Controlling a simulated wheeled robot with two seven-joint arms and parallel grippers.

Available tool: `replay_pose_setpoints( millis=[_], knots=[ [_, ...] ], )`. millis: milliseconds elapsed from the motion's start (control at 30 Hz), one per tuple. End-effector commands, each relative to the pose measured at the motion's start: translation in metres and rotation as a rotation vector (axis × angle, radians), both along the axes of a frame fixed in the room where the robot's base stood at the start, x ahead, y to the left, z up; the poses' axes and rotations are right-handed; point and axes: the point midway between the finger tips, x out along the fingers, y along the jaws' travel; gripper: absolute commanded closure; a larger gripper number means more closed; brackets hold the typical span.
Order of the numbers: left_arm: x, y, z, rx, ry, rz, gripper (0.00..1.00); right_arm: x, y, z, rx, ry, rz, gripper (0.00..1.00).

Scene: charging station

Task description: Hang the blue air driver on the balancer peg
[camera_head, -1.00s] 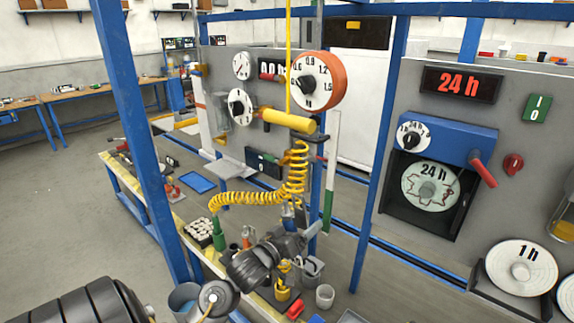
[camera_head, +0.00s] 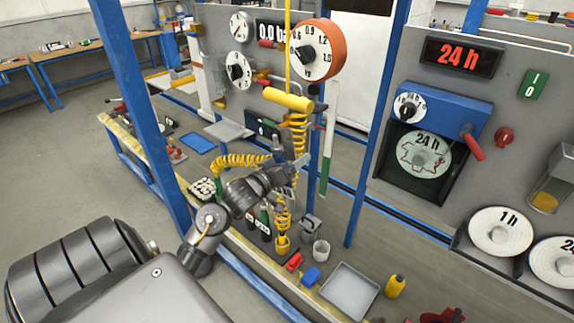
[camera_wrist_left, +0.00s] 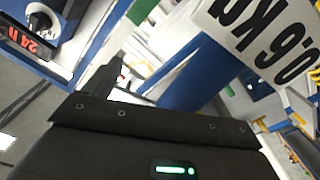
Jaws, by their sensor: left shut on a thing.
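My left gripper (camera_head: 294,170) is raised above the bench, in front of the coiled yellow hose. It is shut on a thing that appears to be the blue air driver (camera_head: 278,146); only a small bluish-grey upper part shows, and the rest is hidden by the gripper. The yellow balancer cylinder (camera_head: 287,99) hangs on a yellow line above and behind the gripper, apart from it. The peg itself is too small to make out. The left wrist view shows a white label reading 0.6 kg (camera_wrist_left: 262,38) close to the gripper. My right gripper is out of view.
A blue post (camera_head: 133,95) stands left of my arm, another (camera_head: 379,125) to the right. The gauge panel (camera_head: 215,75) is behind.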

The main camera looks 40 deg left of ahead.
Motion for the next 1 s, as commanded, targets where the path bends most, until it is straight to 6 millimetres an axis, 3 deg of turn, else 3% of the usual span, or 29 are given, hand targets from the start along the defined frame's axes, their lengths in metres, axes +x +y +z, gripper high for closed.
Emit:
replay_pose_setpoints(
  millis=[1000],
  knots=[
    [0.061, 0.002, -0.006, 0.001, -0.004, 0.000, 0.81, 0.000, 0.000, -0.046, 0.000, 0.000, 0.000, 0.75]
  ],
)
